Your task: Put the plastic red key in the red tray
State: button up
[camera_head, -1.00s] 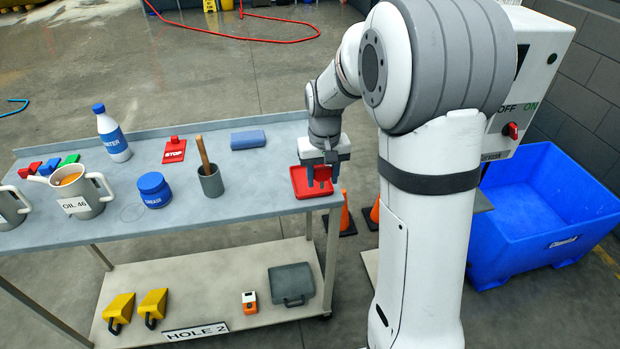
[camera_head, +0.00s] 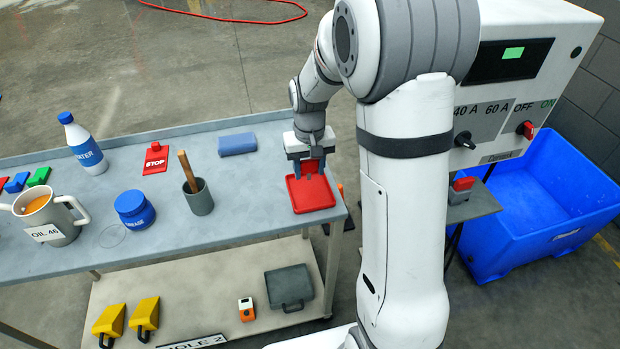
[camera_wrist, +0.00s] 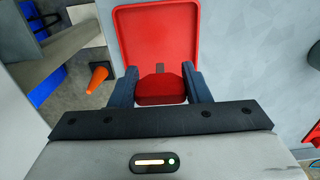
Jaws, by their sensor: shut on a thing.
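The red tray (camera_head: 325,203) lies at the right end of the grey table. My gripper (camera_head: 310,170) is over the tray's back part, its dark blue fingers pointing down. It is shut on a red piece, seemingly the red key (camera_head: 312,165). In the wrist view the red key (camera_wrist: 160,92) sits between the two fingers (camera_wrist: 160,76), in front of the red tray (camera_wrist: 155,35). Whether the key touches the tray floor is hard to tell.
A machine with a small shelf (camera_head: 474,207) stands at the right.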

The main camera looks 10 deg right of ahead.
jog(key=shift+s+f, duration=0.1)
jog(key=shift+f, duration=2.05)
jog(key=shift+f, duration=0.25)
jog(key=o, duration=1)
jog(key=shift+r, duration=0.1)
